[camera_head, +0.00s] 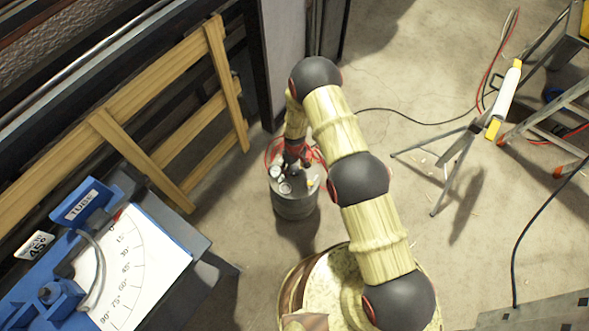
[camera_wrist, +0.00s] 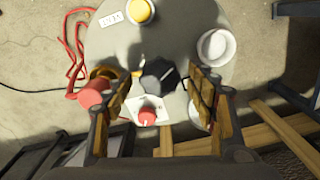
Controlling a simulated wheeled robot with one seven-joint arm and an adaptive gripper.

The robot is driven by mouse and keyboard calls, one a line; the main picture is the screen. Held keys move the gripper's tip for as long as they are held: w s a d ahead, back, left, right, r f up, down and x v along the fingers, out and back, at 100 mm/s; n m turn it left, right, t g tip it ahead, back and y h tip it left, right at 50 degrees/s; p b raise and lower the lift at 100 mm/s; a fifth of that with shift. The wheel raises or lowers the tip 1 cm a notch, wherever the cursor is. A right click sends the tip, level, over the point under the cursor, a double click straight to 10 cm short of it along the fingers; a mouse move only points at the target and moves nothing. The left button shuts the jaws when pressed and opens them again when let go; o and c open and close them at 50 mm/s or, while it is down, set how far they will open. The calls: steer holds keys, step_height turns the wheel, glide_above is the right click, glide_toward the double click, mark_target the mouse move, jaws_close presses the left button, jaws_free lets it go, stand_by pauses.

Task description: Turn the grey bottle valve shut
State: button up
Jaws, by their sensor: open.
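The grey bottle (camera_head: 295,205) stands upright on the floor below my arm in the head view. Its round grey top (camera_wrist: 185,35) fills the middle of the wrist view. A dark grey lobed knob (camera_wrist: 158,73), which looks like the valve, sits on this top. My gripper (camera_wrist: 160,84) is open, with one finger on each side of the dark knob; whether either finger touches it I cannot tell. In the head view my gripper (camera_head: 294,152) is over the bottle top, and the valve is hard to make out.
Close by on the top are a red knob (camera_wrist: 147,115) on a white plate, a yellow knob (camera_wrist: 140,11), a white round gauge (camera_wrist: 216,47) and a red fitting (camera_wrist: 93,93). A red hose (camera_wrist: 74,55) loops at left. A wooden frame (camera_head: 165,115) and blue angle tool (camera_head: 60,290) stand left.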

steer(key=c, duration=0.4)
steer(key=c, duration=0.7)
steer(key=shift+c, duration=0.3)
